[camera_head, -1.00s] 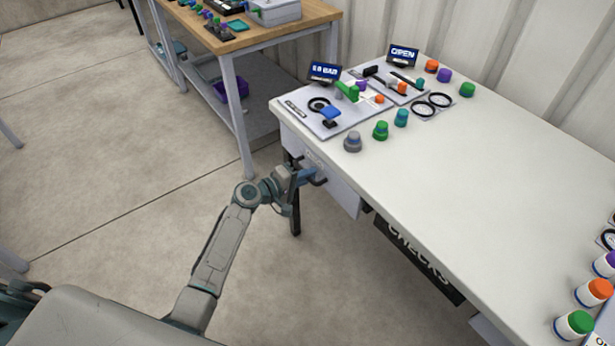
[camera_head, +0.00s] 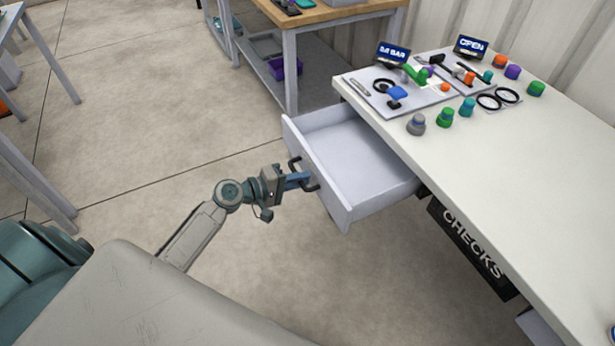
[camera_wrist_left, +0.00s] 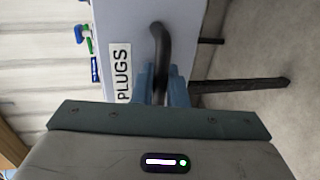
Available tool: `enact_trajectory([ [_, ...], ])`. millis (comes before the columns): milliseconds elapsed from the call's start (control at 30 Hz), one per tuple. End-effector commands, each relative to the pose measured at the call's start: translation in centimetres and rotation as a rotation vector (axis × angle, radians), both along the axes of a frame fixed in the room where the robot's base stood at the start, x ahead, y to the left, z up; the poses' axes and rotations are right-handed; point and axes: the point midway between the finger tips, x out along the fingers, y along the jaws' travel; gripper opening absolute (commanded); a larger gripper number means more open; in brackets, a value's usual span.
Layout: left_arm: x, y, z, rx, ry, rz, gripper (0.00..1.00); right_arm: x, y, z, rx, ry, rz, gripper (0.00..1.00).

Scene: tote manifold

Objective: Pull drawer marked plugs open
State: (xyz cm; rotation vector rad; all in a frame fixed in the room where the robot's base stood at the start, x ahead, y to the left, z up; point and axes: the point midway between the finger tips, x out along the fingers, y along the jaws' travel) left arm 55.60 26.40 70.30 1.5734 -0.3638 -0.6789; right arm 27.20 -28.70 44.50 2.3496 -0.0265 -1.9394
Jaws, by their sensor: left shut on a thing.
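The drawer (camera_head: 350,160) is pulled well out from under the white bench, and its inside looks empty. Its front carries a PLUGS label (camera_wrist_left: 121,73), readable in the left wrist view, beside a dark bar handle (camera_wrist_left: 160,45). My left gripper (camera_head: 306,181) is shut on that handle; in the left wrist view its blue fingers (camera_wrist_left: 162,84) close around the bar. My right gripper is not in view.
The white bench (camera_head: 500,170) holds a panel (camera_head: 365,87) with displays, and several coloured caps. A wooden-topped table (camera_head: 330,14) stands behind. The floor left of the drawer is clear.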

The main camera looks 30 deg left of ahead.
Motion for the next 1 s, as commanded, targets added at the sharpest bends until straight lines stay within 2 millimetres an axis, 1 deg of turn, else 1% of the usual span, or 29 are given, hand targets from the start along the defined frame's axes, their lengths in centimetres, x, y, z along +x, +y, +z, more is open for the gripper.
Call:
enact_trajectory([
  [267,-0.1,0.0,-0.1,0.001,0.003,0.0,0.0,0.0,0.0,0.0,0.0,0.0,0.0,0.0],
  [300,-0.1,0.0,-0.1,0.001,0.003,0.0,0.16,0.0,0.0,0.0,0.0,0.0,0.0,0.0],
  [667,-0.3,0.2,-0.1,0.001,0.002,0.0,0.16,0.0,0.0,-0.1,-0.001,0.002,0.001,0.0],
  [800,-1.4,1.1,0.1,0.004,0.003,-0.001,0.16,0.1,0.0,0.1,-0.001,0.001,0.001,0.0],
  [833,-1.8,1.4,0.2,0.005,0.004,-0.001,0.16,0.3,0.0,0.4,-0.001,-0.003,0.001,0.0],
  [900,-2.7,2.1,0.3,0.006,0.004,-0.003,0.16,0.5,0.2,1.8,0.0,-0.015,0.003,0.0],
  [1000,-4.0,3.1,0.7,0.008,0.004,-0.003,0.16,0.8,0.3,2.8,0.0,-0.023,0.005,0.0],
])
